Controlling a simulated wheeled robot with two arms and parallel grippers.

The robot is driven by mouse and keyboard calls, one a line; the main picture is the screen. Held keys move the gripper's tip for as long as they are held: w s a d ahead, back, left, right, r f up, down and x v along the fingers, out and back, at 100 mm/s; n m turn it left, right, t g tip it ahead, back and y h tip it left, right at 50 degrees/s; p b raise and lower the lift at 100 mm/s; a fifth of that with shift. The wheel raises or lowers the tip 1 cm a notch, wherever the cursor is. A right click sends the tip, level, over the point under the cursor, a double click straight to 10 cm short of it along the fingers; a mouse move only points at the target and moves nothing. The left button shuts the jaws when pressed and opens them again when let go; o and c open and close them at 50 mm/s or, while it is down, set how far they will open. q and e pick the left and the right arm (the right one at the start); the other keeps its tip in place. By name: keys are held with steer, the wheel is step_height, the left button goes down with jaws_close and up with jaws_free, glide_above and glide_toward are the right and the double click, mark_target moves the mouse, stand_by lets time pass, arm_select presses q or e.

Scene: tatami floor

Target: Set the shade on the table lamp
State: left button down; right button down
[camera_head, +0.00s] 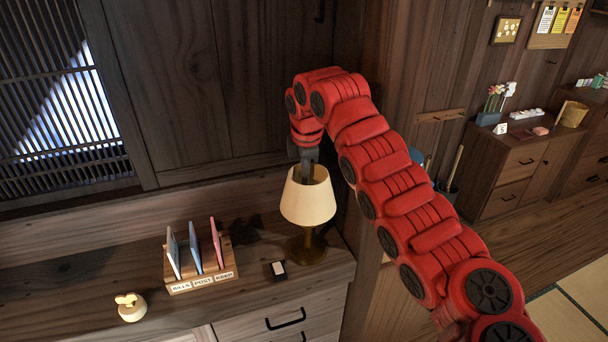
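The cream lampshade (308,203) is upright over the brass-coloured lamp base (307,249), near the right end of the wooden cabinet top. The base's stem shows below the shade's lower rim. I cannot tell whether the shade rests on the base or is held just above it. My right gripper (307,171) points down at the shade's open top, with its dark fingers at the upper rim. The fingertips are partly hidden by the shade, so their opening and grip cannot be made out. My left gripper is not in view.
Left of the lamp stands a wooden letter sorter (201,284) with several upright cards. A small black-and-white box (278,270) lies before the lamp. A cream ornament (130,307) sits at the front left. A dark cabinet (519,166) stands across the room.

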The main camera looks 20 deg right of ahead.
steer(key=shift+s+b+x, duration=0.2)
steer(key=shift+b+x, duration=0.6)
steer(key=shift+x, duration=0.1)
steer(key=shift+s+b+x, duration=0.2)
steer(key=shift+b+x, duration=0.6)
steer(key=shift+x, duration=0.05)
steer(key=shift+s+b+x, duration=0.2)
steer(key=shift+b+x, duration=0.6)
steer(key=shift+x, duration=0.1)
stand_by(0.3)
stand_by(0.4)
steer(key=c, duration=1.1)
jaws_free()
steer(key=o, duration=0.5)
steer(key=shift+f, duration=0.2)
steer(key=shift+c, duration=0.2)
steer(key=shift+a+r, duration=0.1)
steer(key=shift+w+r+p, duration=0.15)
steer(key=shift+r+p, duration=0.3)
steer(key=shift+r, duration=0.2)
steer(key=shift+w+p+v, duration=0.15)
steer(key=shift+p+v, duration=0.15)
steer(key=shift+v, duration=0.3)
steer(key=shift+w+p+v, duration=0.15)
steer(key=shift+p+v, duration=0.15)
steer(key=shift+v, duration=0.35)
steer(key=shift+p+v, duration=0.5)
steer(key=shift+v, duration=0.7)
steer(key=shift+w, duration=0.1)
